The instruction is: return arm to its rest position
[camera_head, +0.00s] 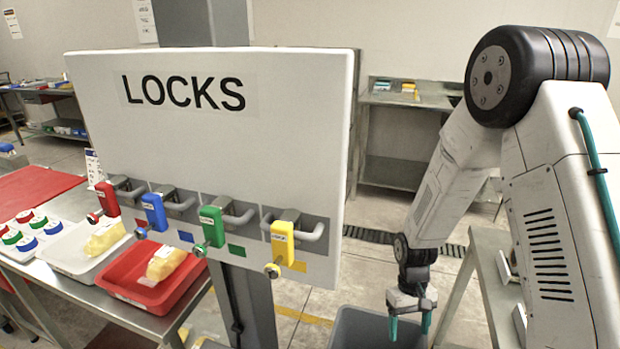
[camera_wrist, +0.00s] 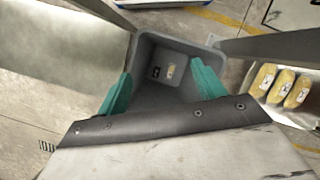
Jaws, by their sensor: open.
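My gripper (camera_head: 408,326) hangs at the lower right of the head view, pointing down over a grey bin (camera_head: 350,331). Its two teal fingers are apart with nothing between them. In the wrist view my gripper (camera_wrist: 160,95) is also open and empty above the grey bin (camera_wrist: 143,62). Two small items, one dark and one tan, lie on the bin's floor. My arm comes down from the upper right and is bent at the elbow.
A white LOCKS board (camera_head: 215,130) carries red, blue, green and yellow padlocks. Left of it, a table holds a red tray (camera_head: 130,292), a white tray (camera_head: 65,262) and round coloured pieces. A metal stand (camera_head: 490,285) is right of the bin. Yellow packs (camera_wrist: 284,88) show in the wrist view.

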